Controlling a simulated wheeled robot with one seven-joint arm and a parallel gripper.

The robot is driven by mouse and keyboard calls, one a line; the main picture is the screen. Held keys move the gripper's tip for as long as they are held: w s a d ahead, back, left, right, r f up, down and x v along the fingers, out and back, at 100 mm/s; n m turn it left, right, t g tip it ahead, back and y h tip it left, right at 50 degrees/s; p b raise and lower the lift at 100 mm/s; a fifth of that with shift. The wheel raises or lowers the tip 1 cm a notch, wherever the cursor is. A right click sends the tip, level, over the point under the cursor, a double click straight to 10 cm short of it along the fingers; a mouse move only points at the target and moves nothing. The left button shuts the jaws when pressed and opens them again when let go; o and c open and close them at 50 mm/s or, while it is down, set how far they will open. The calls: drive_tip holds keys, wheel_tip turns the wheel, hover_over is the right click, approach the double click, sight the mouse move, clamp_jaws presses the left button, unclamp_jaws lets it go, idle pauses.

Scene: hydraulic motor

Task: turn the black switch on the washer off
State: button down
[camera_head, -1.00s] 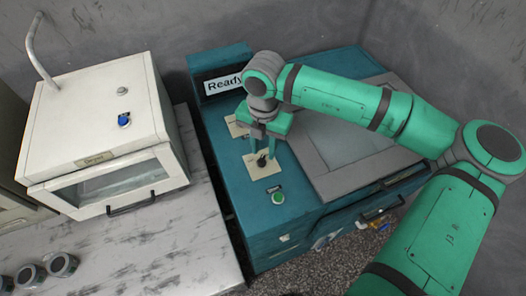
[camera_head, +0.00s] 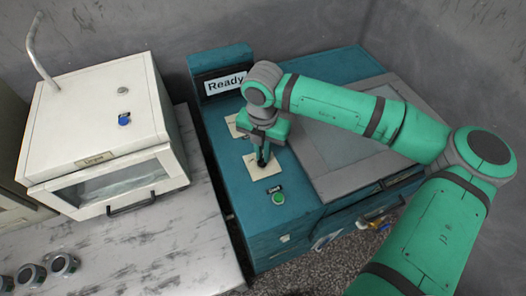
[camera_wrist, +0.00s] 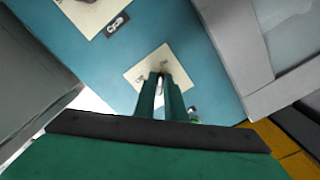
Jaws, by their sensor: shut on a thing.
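The teal washer (camera_head: 222,172) stands at the middle of the head view, with a "Ready" sign (camera_head: 225,83) at its back. The black switch (camera_head: 262,163) sits on a cream plate (camera_head: 268,171) on its top; the plate also shows in the wrist view (camera_wrist: 140,72). My green gripper (camera_head: 263,155) points down over this plate, its fingers close together and shut on the switch. The fingers (camera_wrist: 161,82) hide most of the switch in both views, so its turned position cannot be told.
A second cream plate (camera_head: 236,126) lies behind my gripper. A green round button (camera_head: 279,198) is in front of the switch. The washer's grey-framed lid (camera_head: 345,150) is to the right. A white oven-like box (camera_head: 100,125) stands on the marble counter (camera_head: 150,245) at left.

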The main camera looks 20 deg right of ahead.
drive_tip(key=shift+n, duration=0.3)
drive_tip(key=n, duration=0.4)
drive_tip(key=shift+w+a+n, duration=0.15)
drive_tip(key=shift+a+n, duration=0.05)
drive_tip(key=shift+n, duration=0.1)
drive_tip(key=n, duration=0.5)
drive_tip(key=shift+a+n, duration=0.25)
drive_tip(key=shift+n, duration=0.05)
drive_tip(key=n, duration=0.3)
drive_tip(key=shift+a, duration=0.15)
drive_tip(key=shift+a+n, duration=0.1)
drive_tip(key=shift+n, duration=1.8)
drive_tip(key=c, duration=1.8)
unclamp_jaws()
